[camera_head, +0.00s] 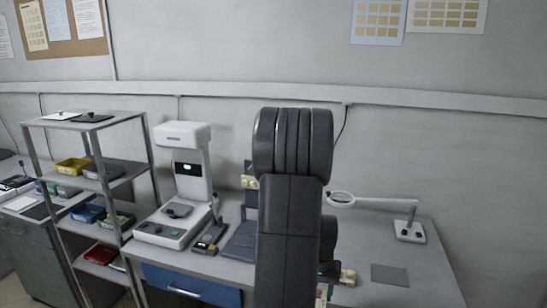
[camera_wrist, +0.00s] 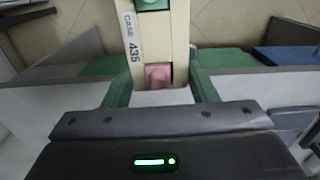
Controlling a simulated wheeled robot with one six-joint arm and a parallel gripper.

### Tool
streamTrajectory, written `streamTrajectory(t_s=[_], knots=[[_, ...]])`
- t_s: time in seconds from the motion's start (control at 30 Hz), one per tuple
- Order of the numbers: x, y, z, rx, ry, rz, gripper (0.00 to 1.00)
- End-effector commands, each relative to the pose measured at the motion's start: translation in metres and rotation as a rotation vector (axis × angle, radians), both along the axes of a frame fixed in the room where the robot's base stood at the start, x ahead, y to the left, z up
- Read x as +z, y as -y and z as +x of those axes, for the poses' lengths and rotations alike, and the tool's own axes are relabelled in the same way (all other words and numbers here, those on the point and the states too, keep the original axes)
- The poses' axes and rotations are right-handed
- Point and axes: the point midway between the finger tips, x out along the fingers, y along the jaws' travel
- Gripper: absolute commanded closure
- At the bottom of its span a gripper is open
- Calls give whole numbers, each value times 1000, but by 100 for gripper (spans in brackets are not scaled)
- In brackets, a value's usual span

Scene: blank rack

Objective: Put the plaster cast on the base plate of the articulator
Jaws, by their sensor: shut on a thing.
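In the wrist view, my gripper (camera_wrist: 162,78) has green fingers on either side of a plain white block (camera_wrist: 162,98), which looks like the plaster cast, and is shut on it. Only a narrow part of the block shows; its lower side is hidden. Below it is a cream tray (camera_wrist: 181,40) labelled "CASE 435", with a pink piece (camera_wrist: 158,75) and a green piece inside. I cannot tell whether the block touches the tray.
A scanner-like machine (camera_head: 184,134) stands left on the bench, beside a shelf rack (camera_head: 127,117) with coloured bins. A magnifier lamp (camera_head: 411,229) and a dark grey mat (camera_head: 390,275) are right of my arm. The bench between lamp and mat is clear.

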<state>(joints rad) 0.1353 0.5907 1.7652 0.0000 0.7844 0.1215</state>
Motion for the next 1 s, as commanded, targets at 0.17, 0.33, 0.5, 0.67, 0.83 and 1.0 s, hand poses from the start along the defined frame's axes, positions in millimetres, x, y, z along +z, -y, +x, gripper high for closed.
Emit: streamTrajectory(t_s=[0.17, 0.33, 0.5, 0.67, 0.83, 1.0], knots=[[-11, -13, 10, 31, -3, 1, 79], [-28, -33, 25, 77, -3, 1, 79], [-51, -61, 40, 137, -5, 0, 79], [-78, -94, 55, 206, -5, 0, 79], [-96, -116, 63, 249, -3, 1, 79], [-100, -122, 65, 258, 0, 0, 79]])
